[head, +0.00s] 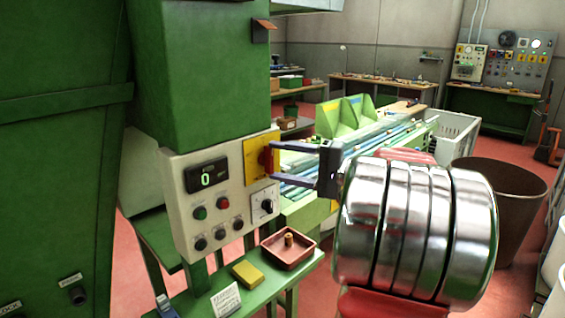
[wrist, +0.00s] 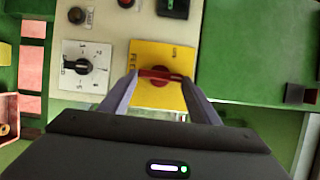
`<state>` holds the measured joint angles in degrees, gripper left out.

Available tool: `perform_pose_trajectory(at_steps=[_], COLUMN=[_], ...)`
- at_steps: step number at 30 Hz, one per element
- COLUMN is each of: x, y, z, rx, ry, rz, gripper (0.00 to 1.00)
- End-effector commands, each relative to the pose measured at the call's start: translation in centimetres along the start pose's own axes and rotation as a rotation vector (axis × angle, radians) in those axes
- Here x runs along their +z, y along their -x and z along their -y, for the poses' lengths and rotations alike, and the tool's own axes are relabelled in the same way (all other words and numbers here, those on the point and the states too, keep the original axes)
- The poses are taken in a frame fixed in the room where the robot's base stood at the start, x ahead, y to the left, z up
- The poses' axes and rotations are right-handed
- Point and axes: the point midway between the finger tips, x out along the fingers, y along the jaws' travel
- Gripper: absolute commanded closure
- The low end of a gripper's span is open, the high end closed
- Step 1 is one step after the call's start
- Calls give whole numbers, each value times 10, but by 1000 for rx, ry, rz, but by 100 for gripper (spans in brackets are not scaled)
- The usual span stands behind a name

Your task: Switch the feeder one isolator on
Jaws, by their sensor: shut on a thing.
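The isolator is a red rotary handle (head: 264,159) on a yellow plate (head: 249,160) at the right side of a pale control panel (head: 180,228). In the wrist view the red handle (wrist: 160,75) lies crosswise on the yellow plate (wrist: 148,49), whose lettering is partly readable as "FEED". My gripper (head: 272,160) reaches in from the right in the head view. In the wrist view my gripper (wrist: 161,79) has one finger at each end of the handle, shut on it. The plate's lower part is hidden by my gripper.
The panel also has a display reading 0 (head: 206,177), several push buttons and a black selector dial (head: 266,206). Below, a green bench holds a red tray (head: 288,262) with a cork and a yellow block (head: 247,274). Green machine housing stands left.

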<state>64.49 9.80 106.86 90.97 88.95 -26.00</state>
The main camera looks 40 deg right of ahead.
Motion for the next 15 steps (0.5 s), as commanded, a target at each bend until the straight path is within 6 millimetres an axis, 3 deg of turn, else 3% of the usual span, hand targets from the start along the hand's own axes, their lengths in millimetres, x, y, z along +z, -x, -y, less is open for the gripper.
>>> perform_pose_trajectory(at_steps=[8, 9, 15], x=[-2, -2, -2], y=[1, 1, 1], z=[-4, -4, -3], rx=[4, 4, 3], ry=[-8, -8, -6], rz=[-7, -7, -5], gripper=[66, 43, 29])
